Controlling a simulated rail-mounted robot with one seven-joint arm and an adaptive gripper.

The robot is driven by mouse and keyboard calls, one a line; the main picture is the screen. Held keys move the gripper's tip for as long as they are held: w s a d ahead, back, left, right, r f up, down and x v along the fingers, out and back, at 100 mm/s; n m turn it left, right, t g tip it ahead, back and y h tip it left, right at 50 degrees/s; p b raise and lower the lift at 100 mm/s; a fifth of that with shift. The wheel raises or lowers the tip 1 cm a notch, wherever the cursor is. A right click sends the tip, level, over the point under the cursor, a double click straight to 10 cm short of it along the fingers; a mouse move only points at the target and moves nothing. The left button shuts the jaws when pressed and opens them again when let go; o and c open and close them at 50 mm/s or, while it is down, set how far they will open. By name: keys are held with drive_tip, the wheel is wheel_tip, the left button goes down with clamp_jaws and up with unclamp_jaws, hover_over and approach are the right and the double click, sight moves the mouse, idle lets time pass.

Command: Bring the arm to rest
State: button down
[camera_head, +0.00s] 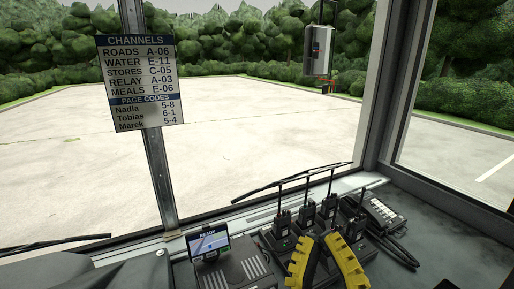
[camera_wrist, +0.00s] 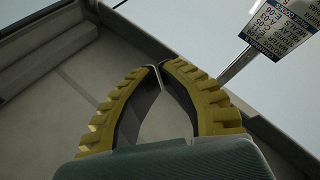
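My gripper (camera_head: 320,238) has two yellow ridged fingers and shows at the bottom of the head view, in front of the row of radios. In the wrist view my gripper (camera_wrist: 160,66) has its fingertips together at the middle, with nothing between them. The rest of my arm is out of sight below the head view's frame.
Several handheld radios (camera_head: 306,215) stand upright in chargers just behind the fingers. A desk phone (camera_head: 379,212) is right of them, and a device with a lit READY screen (camera_head: 208,241) is left. A channel sign (camera_head: 140,84) hangs on the window post. Grey dash at right is clear.

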wheel_tip(320, 180, up, 15)
drive_tip(key=s+m+g+y+p, duration=0.1)
drive_tip(key=m+p, duration=0.4)
drive_tip(key=p, duration=1)
drive_tip(key=shift+s+a, duration=0.3)
drive_tip(key=shift+s, duration=0.6)
